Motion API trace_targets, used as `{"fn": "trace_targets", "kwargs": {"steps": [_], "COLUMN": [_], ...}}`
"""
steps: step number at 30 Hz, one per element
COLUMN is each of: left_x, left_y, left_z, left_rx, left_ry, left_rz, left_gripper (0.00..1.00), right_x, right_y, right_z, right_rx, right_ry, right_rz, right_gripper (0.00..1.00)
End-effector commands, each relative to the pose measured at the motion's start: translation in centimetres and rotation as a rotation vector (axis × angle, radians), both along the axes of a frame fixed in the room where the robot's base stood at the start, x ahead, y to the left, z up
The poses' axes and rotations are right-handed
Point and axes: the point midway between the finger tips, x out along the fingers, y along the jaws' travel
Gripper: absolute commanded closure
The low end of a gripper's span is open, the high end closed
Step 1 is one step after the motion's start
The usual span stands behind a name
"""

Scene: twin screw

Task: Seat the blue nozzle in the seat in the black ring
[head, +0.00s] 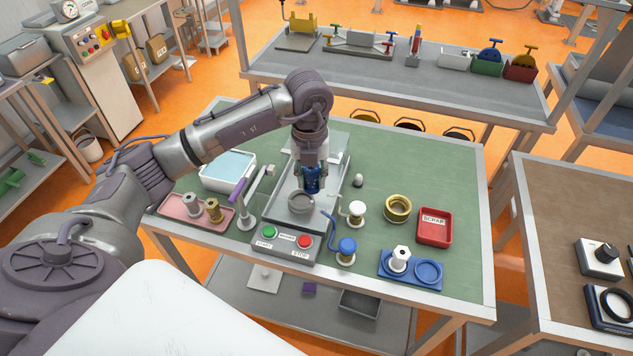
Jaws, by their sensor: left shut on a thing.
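My left gripper (312,182) points down over the grey machine in the middle of the green table. It is shut on the blue nozzle (313,184), which shows dark blue between and below the fingers; its lower end is partly hard to make out. Just below and slightly left of it, a round dark-grey ring (301,202) with a hollow centre sits on the machine bed; it looks like the black ring with the seat. The nozzle appears above the ring, and I cannot tell whether they touch. My right gripper is out of view.
A control box (286,243) with green and red buttons fronts the machine. Nearby stand a lever (245,195), a blue-topped stand (346,248), a white-topped stand (357,210), a brass ring (398,208), a red scrap bin (435,228) and a blue tray (412,280) with a white nozzle.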

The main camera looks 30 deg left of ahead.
Motion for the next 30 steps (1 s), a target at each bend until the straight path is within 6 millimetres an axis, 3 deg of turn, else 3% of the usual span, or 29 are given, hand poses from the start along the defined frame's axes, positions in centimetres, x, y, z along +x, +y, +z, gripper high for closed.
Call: {"fn": "trace_targets", "kwargs": {"steps": [9, 15, 21, 30], "left_x": [1.9, 2.4, 2.6, 2.5], "left_y": [3.0, 4.3, 4.7, 4.6], "left_z": [-2.0, -3.2, -3.8, -5.7], "left_rx": [-0.008, -0.004, -0.002, -0.001], "left_ry": [0.016, 0.020, 0.019, 0.020], "left_rz": [0.880, 1.220, 1.331, 1.331], "left_gripper": [1.00, 1.00, 1.00, 1.00], "right_x": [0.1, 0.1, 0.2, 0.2], "right_y": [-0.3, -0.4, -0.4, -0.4], "right_z": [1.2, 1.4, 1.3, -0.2], "right_rx": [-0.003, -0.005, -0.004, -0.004], "right_ry": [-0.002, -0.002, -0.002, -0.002], "right_rz": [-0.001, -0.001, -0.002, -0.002], "right_gripper": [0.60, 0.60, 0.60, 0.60]}}
